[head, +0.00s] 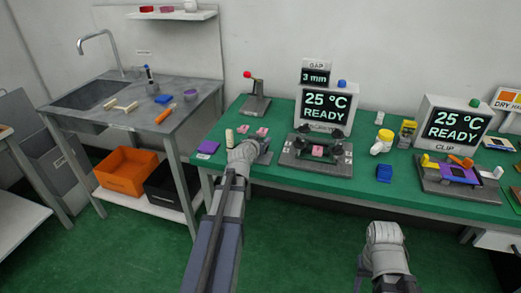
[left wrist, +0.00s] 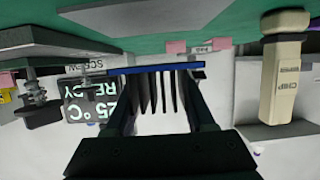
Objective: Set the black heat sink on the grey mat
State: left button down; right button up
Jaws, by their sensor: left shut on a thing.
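My left gripper (head: 250,150) is over the front left part of the green bench, and its wrist hides the fingers in the head view. In the left wrist view, my left gripper (left wrist: 158,125) is shut on the black heat sink (left wrist: 158,92), whose fins stand between the fingers with a blue strip along the base. The heat sink is hidden in the head view. A grey flat piece (head: 265,158) shows beside the gripper; I cannot tell if it is the grey mat. My right gripper (head: 387,232) is in front of the bench, its fingers hidden.
Pink pads (head: 262,131) and a cream upright block (head: 229,138) stand close to the left gripper. A purple piece (head: 208,147) lies at the bench corner. A screen fixture (head: 316,153) is to the right, with a red-knobbed lever (head: 255,100) behind.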

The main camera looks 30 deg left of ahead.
pick_arm(q)
jog(key=shift+f+b, duration=1.15)
jog(key=shift+f, duration=0.35)
pick_arm(e)
jog(key=shift+f, duration=1.55)
pick_arm(q)
jog(key=shift+f, duration=0.1)
pick_arm(e)
jog(key=shift+f, duration=0.1)
pick_arm(q)
jog(key=shift+f, duration=0.15)
jog(key=shift+c, duration=1.3)
grip_release()
